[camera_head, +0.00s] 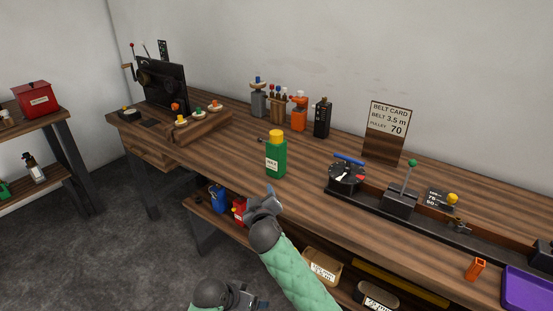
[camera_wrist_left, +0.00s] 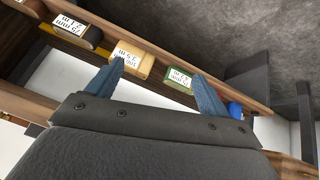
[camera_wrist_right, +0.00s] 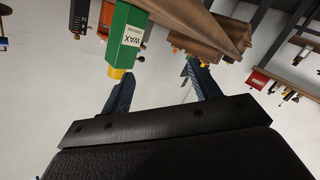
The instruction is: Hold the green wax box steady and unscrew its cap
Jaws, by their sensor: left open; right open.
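The green wax box (camera_head: 276,160) with a yellow cap (camera_head: 276,137) stands upright on the wooden bench near its front edge. Its white label faces me. My right gripper (camera_head: 268,198) is open and empty, just in front of the box and apart from it. In the right wrist view the box (camera_wrist_right: 128,38) appears upside down beyond the left-hand finger, its cap (camera_wrist_right: 117,73) near that fingertip. My left gripper (camera_head: 250,298) is low at the bottom of the head view, in front of the bench. In the left wrist view its jaws (camera_wrist_left: 156,73) are open and empty, facing shelf boxes.
A wooden rack with colored knobs (camera_head: 200,124) stands left of the box, small bottles (camera_head: 299,112) behind it. A gauge (camera_head: 346,174) and lever unit (camera_head: 400,200) are at right. Blue (camera_head: 217,198) and red (camera_head: 239,208) containers sit on the lower shelf. Bench around the box is clear.

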